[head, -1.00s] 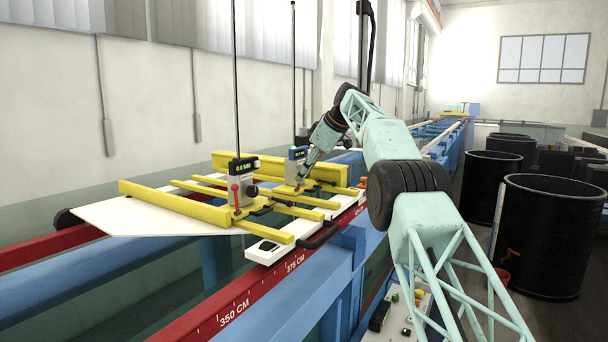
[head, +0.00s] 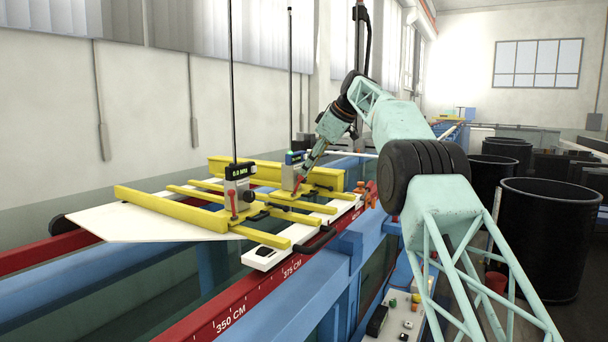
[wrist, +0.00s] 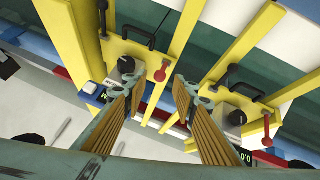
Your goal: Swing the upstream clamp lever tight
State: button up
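Two gauge carriages sit on a yellow frame, each with a red clamp lever. In the head view the near lever (head: 233,199) stands below a 0.0 MM display. The far lever (head: 298,183) is beside my gripper (head: 303,176). In the wrist view my gripper (wrist: 160,78) is open and empty. The far carriage's red lever (wrist: 161,72) shows between its fingertips; I cannot tell if they touch it. The near carriage's lever (wrist: 267,131) is off to the right. No label shows which lever is upstream.
Black knobs (wrist: 126,65) and black handles stand close to the levers. Yellow rails (head: 170,205) and tall thin gauge rods (head: 233,80) surround the carriages. A white board (head: 130,222) lies at left. Black barrels (head: 545,240) stand at right.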

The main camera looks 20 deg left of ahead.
jog(key=shift+v, duration=2.85)
jog(key=shift+c, duration=0.6)
